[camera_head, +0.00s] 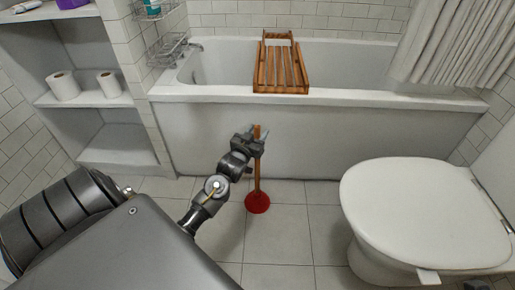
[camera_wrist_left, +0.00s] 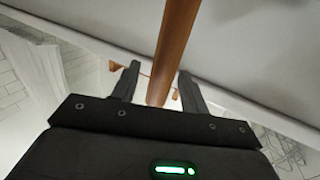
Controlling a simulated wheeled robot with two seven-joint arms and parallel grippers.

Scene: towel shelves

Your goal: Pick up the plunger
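The plunger has a wooden handle (camera_head: 257,172) and a red cup (camera_head: 257,202), and stands upright on the floor tiles in front of the bathtub. My left gripper (camera_head: 259,136) is at the upper part of the handle. In the left wrist view the brown handle (camera_wrist_left: 176,45) runs between the two fingers of my left gripper (camera_wrist_left: 160,82), with a gap showing on each side, so the gripper looks open around it. My right gripper does not show clearly in either view.
The bathtub (camera_head: 330,135) stands right behind the plunger, with a wooden rack (camera_head: 281,72) across it. A toilet (camera_head: 425,213) is to the right. Shelves (camera_head: 115,140) with two toilet rolls (camera_head: 63,85) are at the left. The floor between is clear.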

